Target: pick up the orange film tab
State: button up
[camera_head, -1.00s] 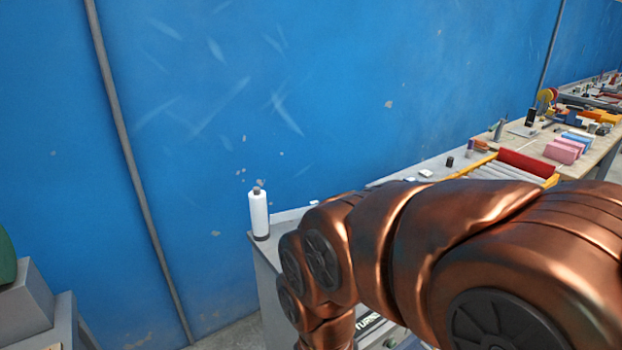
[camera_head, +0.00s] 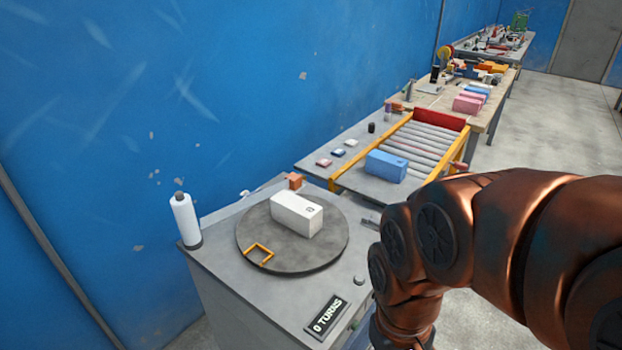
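A flat orange square outline (camera_head: 259,254) lies on the turntable's front left. A white box (camera_head: 297,214) with a small dark mark rests on the turntable. My copper arm fills the right side of the view and bends down at the cabinet's right; my gripper is out of view.
A white roll or bottle (camera_head: 185,220) stands at the cabinet's left corner. A "0 TURNS" display (camera_head: 327,315) is at its front. Behind are a roller conveyor (camera_head: 425,145) with a blue box (camera_head: 386,166) and a cluttered bench. The blue wall runs close behind.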

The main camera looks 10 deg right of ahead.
aim_at(295, 180)
jog(key=u, duration=3.45)
jog(key=k, duration=1.1)
jog(key=z, duration=2.1)
jog(key=i, duration=0.45)
jog(key=u, duration=0.05)
